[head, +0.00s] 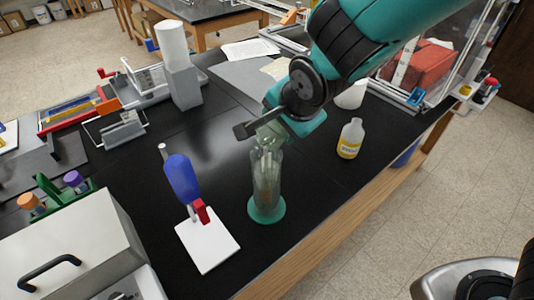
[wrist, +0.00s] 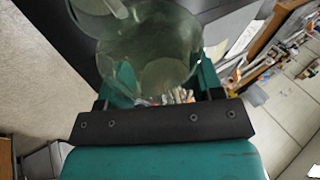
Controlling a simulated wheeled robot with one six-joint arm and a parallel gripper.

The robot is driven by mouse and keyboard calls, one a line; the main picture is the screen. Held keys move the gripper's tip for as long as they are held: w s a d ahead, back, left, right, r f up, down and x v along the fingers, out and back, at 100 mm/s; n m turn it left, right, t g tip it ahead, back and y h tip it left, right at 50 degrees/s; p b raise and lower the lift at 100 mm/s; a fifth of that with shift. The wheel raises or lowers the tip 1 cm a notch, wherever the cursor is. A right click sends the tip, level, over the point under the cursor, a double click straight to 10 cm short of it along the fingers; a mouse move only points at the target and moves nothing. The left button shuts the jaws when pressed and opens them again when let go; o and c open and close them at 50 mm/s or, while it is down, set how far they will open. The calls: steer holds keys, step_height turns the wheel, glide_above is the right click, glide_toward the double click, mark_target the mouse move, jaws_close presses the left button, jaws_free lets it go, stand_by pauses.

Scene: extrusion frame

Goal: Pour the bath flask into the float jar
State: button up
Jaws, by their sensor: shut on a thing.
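The float jar (head: 265,190) looks like a tall clear cylinder on a round teal base, standing upright near the front edge of the black bench. Something pale and brownish shows inside it. My gripper (head: 268,128) is directly above its mouth, shut on a greenish clear glass vessel, which I take for the bath flask (head: 273,138). The flask looks tilted, its lower part close over the jar's rim; I cannot tell whether they touch. In the wrist view the flask (wrist: 150,55) is between the teal fingers of my gripper (wrist: 160,88). No stream of liquid can be made out.
A stand with a blue bulb (head: 182,178) and white base (head: 207,245) is left of the jar. A grey box (head: 75,250) fills the front left. The bench between the jar and the left-hand apparatus is clear.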

steer(key=shift+s+a+r+t+h+b, duration=0.3)
steer(key=shift+t+h+b, duration=0.2)
steer(key=shift+t+b, duration=0.25)
stand_by(0.8)
